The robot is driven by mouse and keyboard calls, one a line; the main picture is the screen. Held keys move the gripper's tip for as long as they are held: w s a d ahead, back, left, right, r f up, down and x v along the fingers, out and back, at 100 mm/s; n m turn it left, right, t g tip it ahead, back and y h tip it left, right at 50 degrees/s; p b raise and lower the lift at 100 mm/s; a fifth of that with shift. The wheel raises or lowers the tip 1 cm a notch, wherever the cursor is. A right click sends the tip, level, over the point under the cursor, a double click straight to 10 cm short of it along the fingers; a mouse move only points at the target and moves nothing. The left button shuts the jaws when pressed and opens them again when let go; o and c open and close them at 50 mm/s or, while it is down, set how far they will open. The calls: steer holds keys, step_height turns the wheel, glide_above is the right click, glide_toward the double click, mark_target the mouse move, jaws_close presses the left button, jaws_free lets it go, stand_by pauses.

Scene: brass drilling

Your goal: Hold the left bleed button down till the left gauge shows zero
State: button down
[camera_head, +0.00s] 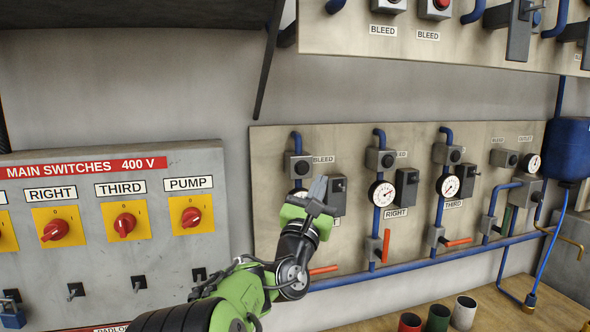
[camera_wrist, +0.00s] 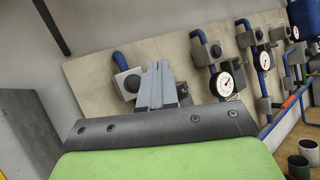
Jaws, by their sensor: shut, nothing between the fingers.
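The left bleed button (camera_head: 302,167) is a dark round button on a grey block at the top of the leftmost blue pipe, beside a BLEED label. In the wrist view the same block and button (camera_wrist: 132,83) show just left of my fingers. My gripper (camera_head: 319,187) is shut and empty. Its fingertips (camera_wrist: 158,70) point at the board, just below and right of the button in the head view. I cannot tell whether they touch anything. The left gauge is mostly hidden behind my gripper, and its needle cannot be read.
The gauge marked RIGHT (camera_head: 382,193) and the gauge marked THIRD (camera_head: 448,186) stand to the right with dark boxes and red levers. A main switch panel (camera_head: 110,255) is at left. Cups (camera_head: 437,317) stand on the bench below. An upper board (camera_head: 330,35) hangs above.

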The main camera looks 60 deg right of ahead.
mark_target(302, 168)
steer(key=shift+w+d+p, duration=0.55)
steer(key=shift+w+d, duration=2.6)
steer(key=shift+w, duration=0.05)
steer(key=shift+w+d+r+p, duration=0.1)
steer(key=shift+w+d+p, duration=0.15)
steer(key=shift+p, duration=0.15)
steer(key=shift+d, duration=0.1)
steer(key=shift+w+d+p, duration=0.25)
steer(key=shift+w+p, duration=0.05)
steer(key=shift+w, duration=0.1)
stand_by(3.9)
